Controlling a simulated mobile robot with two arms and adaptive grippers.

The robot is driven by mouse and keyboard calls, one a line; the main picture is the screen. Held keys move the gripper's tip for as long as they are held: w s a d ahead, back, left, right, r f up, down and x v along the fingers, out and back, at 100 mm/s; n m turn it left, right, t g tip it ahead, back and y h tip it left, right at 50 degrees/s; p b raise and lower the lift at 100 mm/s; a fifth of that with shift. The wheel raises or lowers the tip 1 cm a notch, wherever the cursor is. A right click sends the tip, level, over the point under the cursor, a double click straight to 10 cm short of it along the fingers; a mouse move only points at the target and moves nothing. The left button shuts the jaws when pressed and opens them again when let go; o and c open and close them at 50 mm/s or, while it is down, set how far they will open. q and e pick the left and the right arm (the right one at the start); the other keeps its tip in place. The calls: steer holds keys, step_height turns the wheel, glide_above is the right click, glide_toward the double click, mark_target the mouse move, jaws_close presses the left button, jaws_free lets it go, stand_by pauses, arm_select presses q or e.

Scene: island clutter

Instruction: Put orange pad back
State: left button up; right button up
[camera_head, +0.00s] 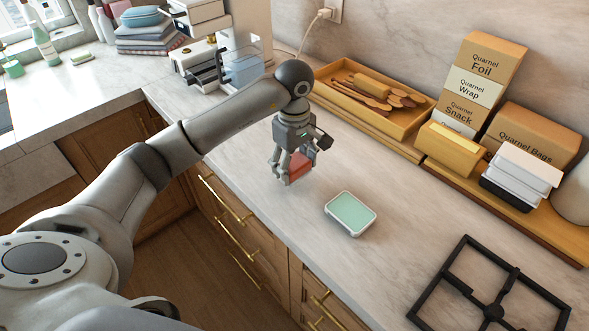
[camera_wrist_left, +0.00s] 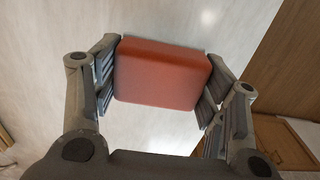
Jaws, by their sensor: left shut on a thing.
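The orange pad (camera_wrist_left: 160,73) is a reddish-orange block with rounded edges. My left gripper (camera_wrist_left: 160,80) is shut on it, with a finger on each of two opposite sides. In the head view the left gripper (camera_head: 293,168) holds the pad (camera_head: 299,166) over the counter, near its front edge; the fingers partly hide it. I cannot tell how high it is above the counter. A white-rimmed tray with a pale green inside (camera_head: 351,213) lies on the counter to the right of the gripper, apart from it. My right gripper is not in view.
A black burner grate (camera_head: 493,312) lies at the lower right. A wooden utensil tray (camera_head: 340,92), boxes (camera_head: 483,75) and white containers (camera_head: 523,171) line the wall. A coffee machine (camera_head: 207,72) stands behind my arm. Counter around the green tray is clear.

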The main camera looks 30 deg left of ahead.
mark_target(295, 173)
arm_select(q)
step_height(295, 173, down, 2)
steer(key=shift+f+p, duration=0.1)
steer(key=shift+p, duration=0.5)
steer(key=shift+f, duration=0.25)
steer(key=shift+f, duration=0.1)
steer(key=shift+f, duration=0.1)
steer(key=o, duration=1)
